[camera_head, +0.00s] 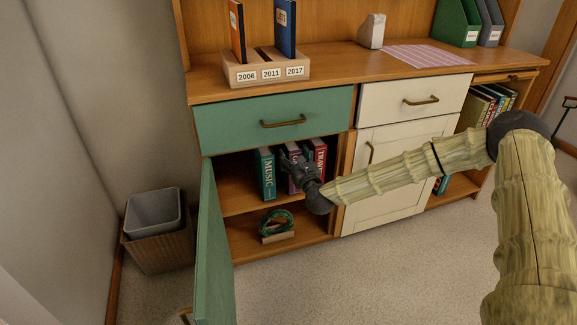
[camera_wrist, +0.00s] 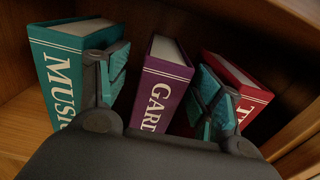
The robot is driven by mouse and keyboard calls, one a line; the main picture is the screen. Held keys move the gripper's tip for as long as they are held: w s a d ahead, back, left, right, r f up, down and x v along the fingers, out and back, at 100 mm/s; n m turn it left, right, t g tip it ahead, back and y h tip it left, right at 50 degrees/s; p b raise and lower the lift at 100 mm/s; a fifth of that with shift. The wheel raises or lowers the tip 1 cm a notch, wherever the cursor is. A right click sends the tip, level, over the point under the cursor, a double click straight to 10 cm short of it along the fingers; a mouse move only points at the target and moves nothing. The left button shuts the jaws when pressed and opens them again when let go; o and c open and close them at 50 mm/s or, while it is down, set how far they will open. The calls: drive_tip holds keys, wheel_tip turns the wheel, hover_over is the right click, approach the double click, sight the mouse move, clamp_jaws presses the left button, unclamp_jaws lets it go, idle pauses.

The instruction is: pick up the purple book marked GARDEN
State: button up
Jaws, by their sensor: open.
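The purple book (camera_wrist: 162,82) marked "GARD…" stands upright in the wrist view, its lower spine hidden by my gripper's body. My gripper (camera_wrist: 160,95) is open, with one teal-padded finger on each side of the book. The left finger lies between it and the teal MUSIC book (camera_wrist: 62,72). The right finger lies between it and a red book (camera_wrist: 242,88). In the head view my gripper (camera_head: 297,168) reaches into the open cabinet and covers most of the purple book (camera_head: 292,149). Whether either finger touches the book I cannot tell.
The open green door (camera_head: 212,245) stands left of the shelf. A green drawer front (camera_head: 275,121) is above the opening, and the white cabinet door (camera_head: 385,180) is to the right. A green ring-shaped object (camera_head: 277,224) sits on the lower shelf. A bin (camera_head: 155,230) stands left.

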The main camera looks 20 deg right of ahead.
drive_tip(key=shift+w+b, duration=1.15)
drive_tip(key=shift+w, duration=1.5)
drive_tip(key=shift+r, duration=0.15)
clamp_jaws()
